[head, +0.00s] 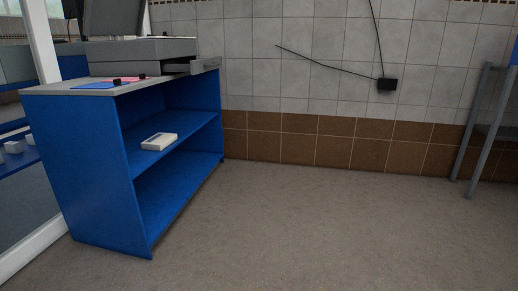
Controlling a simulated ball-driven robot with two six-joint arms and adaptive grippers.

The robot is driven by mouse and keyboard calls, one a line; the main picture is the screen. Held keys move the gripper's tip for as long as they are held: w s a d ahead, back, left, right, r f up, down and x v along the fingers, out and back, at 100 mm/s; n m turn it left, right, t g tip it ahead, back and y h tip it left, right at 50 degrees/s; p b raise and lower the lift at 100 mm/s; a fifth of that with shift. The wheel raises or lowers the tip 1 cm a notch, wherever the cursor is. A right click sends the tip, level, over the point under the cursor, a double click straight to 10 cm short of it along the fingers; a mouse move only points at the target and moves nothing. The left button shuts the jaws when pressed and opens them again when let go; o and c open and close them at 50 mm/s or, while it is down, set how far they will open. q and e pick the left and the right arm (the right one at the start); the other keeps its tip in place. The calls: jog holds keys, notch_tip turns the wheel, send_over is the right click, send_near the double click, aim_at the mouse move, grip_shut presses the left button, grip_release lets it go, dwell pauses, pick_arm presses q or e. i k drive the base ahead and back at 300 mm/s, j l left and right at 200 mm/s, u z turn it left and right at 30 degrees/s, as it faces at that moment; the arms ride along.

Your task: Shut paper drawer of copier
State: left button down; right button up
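The copier (140,50) is a grey machine on top of a blue shelf unit at the upper left of the head view. Its paper drawer (205,65) sticks out to the right from the copier's body, so it stands open. The drawer's front hangs at the right end of the unit's top. Neither of my grippers shows in the head view.
The blue shelf unit (90,173) has a grey top with small dark, blue and pink items. A white box (159,142) lies on its middle shelf. A grey-legged stand (481,135) is at the right. The floor (310,230) between is clear.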

aim_at(193, 66)
jog(key=i, duration=2.65)
